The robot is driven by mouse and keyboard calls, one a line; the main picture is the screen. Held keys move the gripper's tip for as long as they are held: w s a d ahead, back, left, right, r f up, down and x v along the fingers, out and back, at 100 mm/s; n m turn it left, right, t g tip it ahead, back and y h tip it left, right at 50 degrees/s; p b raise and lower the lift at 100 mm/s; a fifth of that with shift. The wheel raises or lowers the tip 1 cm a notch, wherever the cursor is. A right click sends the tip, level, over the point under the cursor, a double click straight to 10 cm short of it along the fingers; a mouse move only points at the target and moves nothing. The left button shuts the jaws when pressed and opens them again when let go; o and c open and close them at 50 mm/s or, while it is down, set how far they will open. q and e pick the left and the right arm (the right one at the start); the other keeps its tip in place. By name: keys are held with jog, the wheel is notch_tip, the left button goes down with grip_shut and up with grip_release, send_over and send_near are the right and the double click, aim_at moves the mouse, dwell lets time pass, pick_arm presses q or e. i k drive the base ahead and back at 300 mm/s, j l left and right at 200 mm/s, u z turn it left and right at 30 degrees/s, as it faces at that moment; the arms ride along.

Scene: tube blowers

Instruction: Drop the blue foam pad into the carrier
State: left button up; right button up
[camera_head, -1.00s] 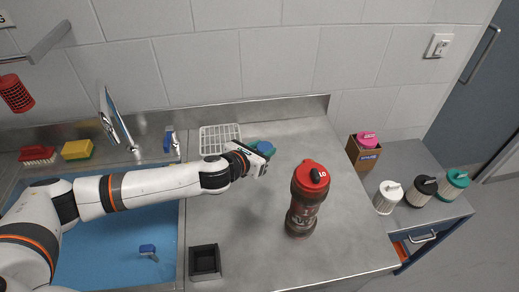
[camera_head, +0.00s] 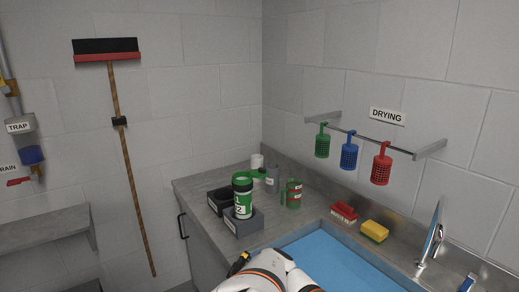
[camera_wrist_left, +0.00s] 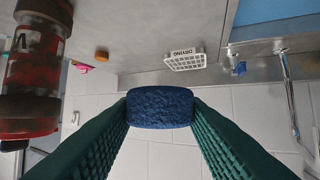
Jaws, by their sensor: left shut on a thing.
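A round dark blue foam pad (camera_wrist_left: 160,108) is pinched between the green ribbed fingers of my left gripper (camera_wrist_left: 160,112) in the left wrist view. It is held in the air, clear of the counter. A large red and dark cylinder (camera_wrist_left: 35,70) stands at the left of that view, apart from the pad. In the head view a green and white cylinder (camera_head: 243,200) stands upright in a grey square holder (camera_head: 243,226). I cannot tell which cylinder is the carrier. My left gripper and the pad are outside the head view; my right gripper is in neither current view.
A blue sink (camera_head: 335,258) lies right of the grey counter (camera_head: 215,182). A red brush (camera_head: 343,213) and yellow sponge (camera_head: 375,231) sit on its rim. Baskets hang from a rail above. A white drying rack (camera_wrist_left: 183,62) and an orange-brown disc (camera_wrist_left: 101,55) show in the wrist view.

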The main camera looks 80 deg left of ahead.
aim_at(243, 209)
jog(key=k+u, duration=0.1)
jog(key=u, duration=0.3)
jog(key=k+u, duration=0.1)
jog(key=u, duration=0.3)
jog(key=j+u, duration=0.15)
jog(key=u, duration=0.25)
jog(key=i+j, duration=0.15)
jog(key=j, duration=0.25)
jog(key=i+j+u, duration=0.1)
jog(key=j, duration=0.3)
jog(key=i+j+u, duration=0.1)
jog(key=j, duration=0.3)
jog(key=i+j, duration=0.3)
jog(key=i+j+u, duration=0.1)
jog(key=j, duration=0.35)
jog(key=i, duration=0.05)
